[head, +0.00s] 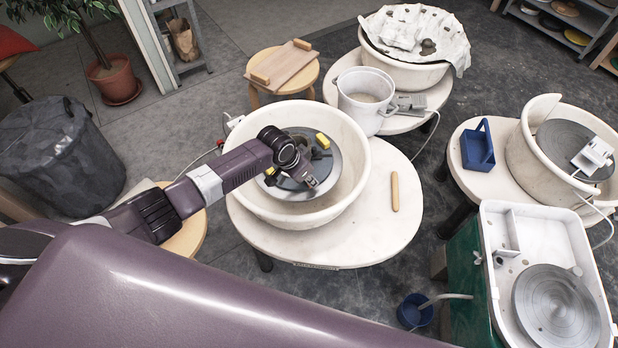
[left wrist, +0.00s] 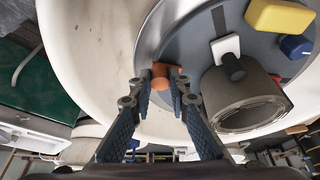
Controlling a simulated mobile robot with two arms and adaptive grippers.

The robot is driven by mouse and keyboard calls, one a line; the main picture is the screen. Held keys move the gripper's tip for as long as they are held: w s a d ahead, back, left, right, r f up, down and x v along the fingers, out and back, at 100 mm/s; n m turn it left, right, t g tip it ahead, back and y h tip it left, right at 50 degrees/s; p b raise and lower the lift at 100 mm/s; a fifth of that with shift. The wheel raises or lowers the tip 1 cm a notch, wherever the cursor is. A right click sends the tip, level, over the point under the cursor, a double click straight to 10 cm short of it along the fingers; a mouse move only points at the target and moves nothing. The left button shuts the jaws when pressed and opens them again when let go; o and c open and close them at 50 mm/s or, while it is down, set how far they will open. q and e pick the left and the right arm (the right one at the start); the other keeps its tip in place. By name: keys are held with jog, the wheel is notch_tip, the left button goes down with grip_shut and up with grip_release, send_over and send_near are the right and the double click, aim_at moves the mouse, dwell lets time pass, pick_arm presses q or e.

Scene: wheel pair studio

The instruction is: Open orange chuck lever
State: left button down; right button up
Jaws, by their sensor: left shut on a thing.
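The orange chuck lever (left wrist: 172,70) shows in the left wrist view at the edge of the grey wheel disc (left wrist: 183,48). My left gripper (left wrist: 163,82) is shut on the lever, with a fingertip on each side of it. In the head view my left gripper (head: 312,182) reaches down over the wheel head (head: 330,165) inside a white basin (head: 245,190); the lever cannot be made out there. A grey-brown hollow cylinder (left wrist: 215,105) is on the disc beside my fingers. A yellow block (left wrist: 280,16) and a blue block (left wrist: 296,46) also sit on the disc. My right gripper is out of view.
The basin's raised wall surrounds the wheel head. A wooden stick (head: 395,191) lies on the white table (head: 370,235) to the right. A white bucket (head: 365,98) stands behind. A blue caddy (head: 478,147) and other wheels are farther right.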

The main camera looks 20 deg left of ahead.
aim_at(329, 168)
pick_arm(q)
jog(key=shift+w+d+r+n+y+p, duration=0.15)
jog(key=shift+w+d+n+y+p, duration=0.15)
jog(key=shift+w+d+n+p, duration=0.5)
jog(key=shift+w+d+n+y, duration=0.3)
jog(key=shift+w+d+n, duration=0.25)
jog(key=shift+n, duration=0.35)
jog(key=shift+w+d+f+n+t+y, duration=0.1)
jog(key=shift+w+d+n+t+y, duration=0.15)
jog(key=shift+w+n, duration=0.3)
jog(key=shift+w+d+f+n+t+y, duration=0.15)
jog(key=shift+w+d+n, duration=0.2)
jog(key=shift+n, duration=0.2)
jog(key=shift+w+d+r+n+y+b, duration=0.15)
jog(key=shift+w+n+y+b, duration=0.35)
jog(key=shift+w+n+b, duration=0.5)
jog(key=shift+w, duration=0.2)
jog(key=c, duration=1.8)
grip_release()
